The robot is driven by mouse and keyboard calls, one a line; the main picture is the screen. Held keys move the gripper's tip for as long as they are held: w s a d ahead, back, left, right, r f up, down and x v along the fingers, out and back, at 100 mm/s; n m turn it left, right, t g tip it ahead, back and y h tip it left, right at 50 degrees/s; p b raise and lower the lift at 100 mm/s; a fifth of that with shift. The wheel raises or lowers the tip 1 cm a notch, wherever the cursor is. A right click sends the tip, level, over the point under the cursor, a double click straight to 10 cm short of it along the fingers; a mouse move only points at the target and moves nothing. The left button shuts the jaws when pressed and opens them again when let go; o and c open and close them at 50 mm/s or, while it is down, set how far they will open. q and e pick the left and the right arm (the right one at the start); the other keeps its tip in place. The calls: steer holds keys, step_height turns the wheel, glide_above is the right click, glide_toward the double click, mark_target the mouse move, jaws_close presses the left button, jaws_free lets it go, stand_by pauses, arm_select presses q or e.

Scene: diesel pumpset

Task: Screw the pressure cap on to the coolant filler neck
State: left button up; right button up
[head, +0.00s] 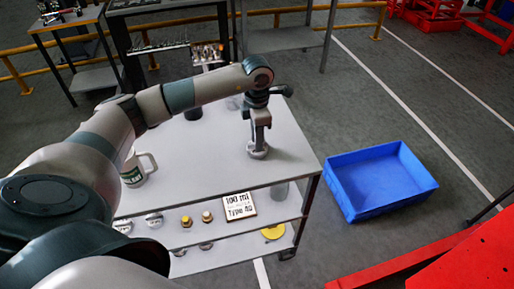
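My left gripper (258,146) points down at the right part of the grey cart top (205,165). A small pale, round piece (258,153) shows at its fingertips, at or just above the cart top. It may be the pressure cap, but it is too small to be sure. I cannot tell whether the fingers are closed on it. I do not make out the coolant filler neck in this view. My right gripper is not in view.
A white coolant jug (133,175) stands at the cart's left, and a dark cup (193,113) at its back. The shelf below holds small caps (207,216) and a sign (239,207). A blue crate (375,190) lies right; red metalwork (465,265) is front right.

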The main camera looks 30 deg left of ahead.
arm_select(q)
jaws_close()
steer(key=shift+r, duration=0.1)
steer(key=shift+r+p, duration=0.75)
steer(key=shift+r, duration=0.65)
